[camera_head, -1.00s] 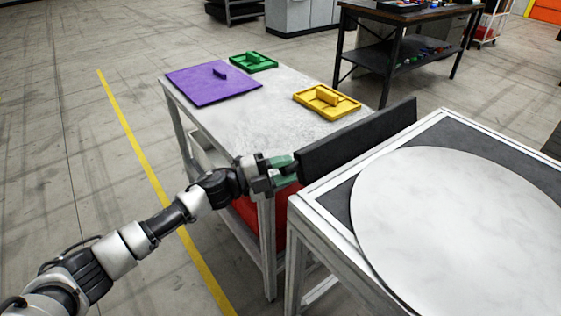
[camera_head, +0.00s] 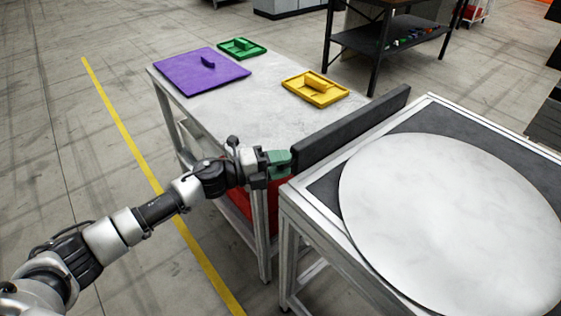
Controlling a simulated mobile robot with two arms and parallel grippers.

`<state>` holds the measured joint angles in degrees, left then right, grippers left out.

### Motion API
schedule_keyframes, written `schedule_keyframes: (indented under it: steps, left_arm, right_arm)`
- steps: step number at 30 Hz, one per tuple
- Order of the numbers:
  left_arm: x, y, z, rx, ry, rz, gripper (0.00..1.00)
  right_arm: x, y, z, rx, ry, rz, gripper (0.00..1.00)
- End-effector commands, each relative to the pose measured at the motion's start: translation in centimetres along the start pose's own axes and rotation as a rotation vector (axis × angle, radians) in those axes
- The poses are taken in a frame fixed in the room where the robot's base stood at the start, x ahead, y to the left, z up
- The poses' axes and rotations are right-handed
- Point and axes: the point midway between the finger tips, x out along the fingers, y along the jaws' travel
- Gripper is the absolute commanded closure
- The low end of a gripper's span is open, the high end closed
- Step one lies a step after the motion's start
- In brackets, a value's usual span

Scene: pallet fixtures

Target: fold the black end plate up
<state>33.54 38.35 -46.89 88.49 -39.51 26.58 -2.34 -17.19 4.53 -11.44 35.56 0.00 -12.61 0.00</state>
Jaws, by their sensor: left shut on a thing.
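The black end plate (camera_head: 348,131) stands on edge along the left side of the metal-framed stand (camera_head: 438,104), its long thin upper edge facing me. It looks close to upright. My left gripper (camera_head: 286,161), with green fingers, is shut on the near end of the plate, at the stand's near left corner. The fingertips are partly lost against the plate. My right gripper is not in view.
A large round pale disc (camera_head: 450,215) lies on the stand's dark top. Beside the plate is a grey table (camera_head: 235,110) with a purple board (camera_head: 200,80), a green tray (camera_head: 242,48) and a yellow tray (camera_head: 315,90). A red bin (camera_head: 287,187) sits below.

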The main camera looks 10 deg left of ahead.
Motion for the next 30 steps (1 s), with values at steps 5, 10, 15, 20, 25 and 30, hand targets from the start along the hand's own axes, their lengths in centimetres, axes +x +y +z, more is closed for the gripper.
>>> schedule_keyframes:
  steps: [5,10,15,20,25,30]
  left_arm:
    - [0.0,0.1,-0.1,0.005,0.002,0.002,1.00]
    - [0.0,0.1,-0.1,0.003,0.002,0.002,0.41]
    - [0.0,0.1,-0.1,0.002,0.002,0.001,0.41]
    - [-0.4,0.1,0.0,0.002,0.001,0.001,0.41]
    - [-2.9,0.3,0.0,0.002,0.001,0.004,0.41]
    - [-6.4,0.4,0.0,0.002,0.001,0.005,0.41]
  right_arm:
    - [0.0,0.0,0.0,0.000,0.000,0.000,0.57]
    - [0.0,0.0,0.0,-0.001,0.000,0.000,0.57]
    - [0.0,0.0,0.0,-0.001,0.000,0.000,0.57]
    - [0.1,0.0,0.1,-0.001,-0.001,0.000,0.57]
    - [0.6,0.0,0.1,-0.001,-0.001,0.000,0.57]
    - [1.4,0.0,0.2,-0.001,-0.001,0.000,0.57]
